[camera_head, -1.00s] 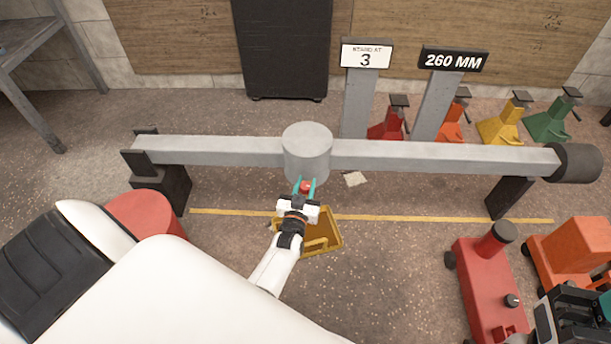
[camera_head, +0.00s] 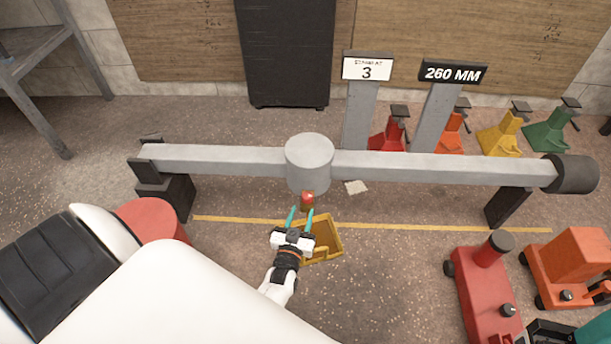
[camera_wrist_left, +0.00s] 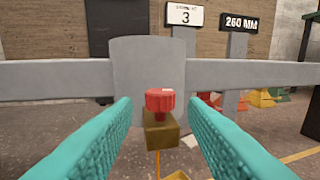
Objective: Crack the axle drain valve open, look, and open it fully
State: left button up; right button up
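The drain valve has a red knob (camera_head: 307,197) low on the front of the axle's grey central drum (camera_head: 309,165). In the left wrist view the knob (camera_wrist_left: 160,99) sits above a brass body (camera_wrist_left: 161,131). A thin amber line (camera_wrist_left: 158,162) shows below that body; I cannot tell whether it is liquid. My left gripper (camera_head: 300,218) is open, with its teal fingers apart in front of the knob and not touching it. A yellow tray (camera_head: 333,239) lies on the floor below.
The grey axle beam (camera_head: 430,168) spans black supports. Signs reading 3 (camera_head: 367,67) and 260 MM (camera_head: 453,73) stand behind it, near several coloured jack stands. A red jack (camera_head: 484,285) and an orange jack (camera_head: 568,255) stand at right. A pale scrap (camera_head: 356,187) lies on the floor.

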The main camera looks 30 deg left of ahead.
pick_arm(q)
jog(key=p+v, duration=0.1)
jog(key=v, duration=0.3)
jog(key=shift+s+d, duration=0.15)
jog(key=shift+s, duration=0.2)
